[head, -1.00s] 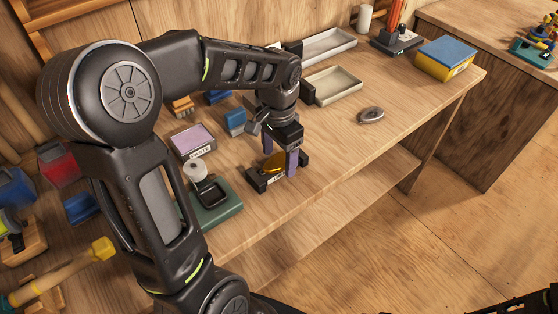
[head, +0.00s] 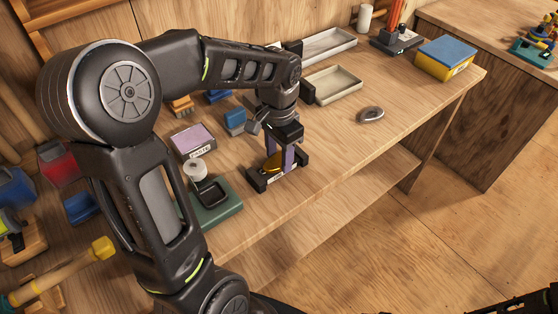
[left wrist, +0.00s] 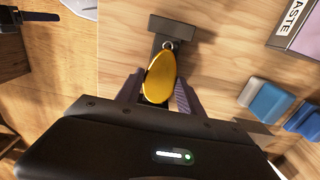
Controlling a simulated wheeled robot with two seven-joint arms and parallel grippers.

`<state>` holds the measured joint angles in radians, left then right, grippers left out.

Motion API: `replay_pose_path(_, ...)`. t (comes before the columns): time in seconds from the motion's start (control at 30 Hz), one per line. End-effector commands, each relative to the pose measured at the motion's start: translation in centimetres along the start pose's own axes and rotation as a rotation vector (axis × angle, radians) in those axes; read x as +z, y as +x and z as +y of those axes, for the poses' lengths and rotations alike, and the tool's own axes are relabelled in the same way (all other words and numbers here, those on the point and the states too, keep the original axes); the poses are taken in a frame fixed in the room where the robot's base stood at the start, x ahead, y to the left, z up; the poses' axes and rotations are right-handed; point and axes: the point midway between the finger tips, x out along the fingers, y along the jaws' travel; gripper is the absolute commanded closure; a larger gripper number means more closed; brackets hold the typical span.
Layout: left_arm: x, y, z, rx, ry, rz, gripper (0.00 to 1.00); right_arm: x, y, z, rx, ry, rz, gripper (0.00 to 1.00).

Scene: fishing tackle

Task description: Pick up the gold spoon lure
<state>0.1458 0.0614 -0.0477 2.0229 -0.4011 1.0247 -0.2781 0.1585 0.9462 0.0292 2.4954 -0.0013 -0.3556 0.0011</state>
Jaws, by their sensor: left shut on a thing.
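The gold spoon lure (left wrist: 159,78) is a shiny oval with a small ring at one end. In the head view the lure (head: 272,162) shows at a dark stand (head: 257,181) with a pale label, near the bench's front edge. My left gripper (head: 281,161) points down over the stand, its purple fingers on either side of the lure. In the left wrist view the left gripper (left wrist: 158,92) is shut on the lure. I cannot tell whether the lure still touches the stand. My right gripper is not in view.
A green base with a black dish (head: 222,214) and a pink-topped box (head: 192,141) stand left of the stand. A blue block (head: 235,121) is behind. A grey oval object (head: 371,115) and pale trays (head: 332,85) lie further right. The bench between is clear.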

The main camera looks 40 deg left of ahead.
Motion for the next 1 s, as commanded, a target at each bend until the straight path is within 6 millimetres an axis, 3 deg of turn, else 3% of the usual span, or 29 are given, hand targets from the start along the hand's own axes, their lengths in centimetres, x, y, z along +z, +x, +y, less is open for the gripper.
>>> replay_pose_path(0.33, 0.0, 0.0, 0.0, 0.0, 0.0, 0.0, 1.0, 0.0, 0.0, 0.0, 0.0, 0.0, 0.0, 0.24)
replay_pose_path(0.63, -0.1, -0.4, 0.0, -0.001, 0.0, 0.002, 1.0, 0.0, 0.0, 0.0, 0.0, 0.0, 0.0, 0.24)
replay_pose_path(0.77, -0.1, -1.7, 0.0, -0.001, 0.0, 0.004, 1.0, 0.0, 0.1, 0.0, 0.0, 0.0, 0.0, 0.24)
replay_pose_path(1.0, -0.1, -6.2, -0.1, -0.003, 0.0, 0.006, 1.0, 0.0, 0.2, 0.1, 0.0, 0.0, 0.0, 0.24)
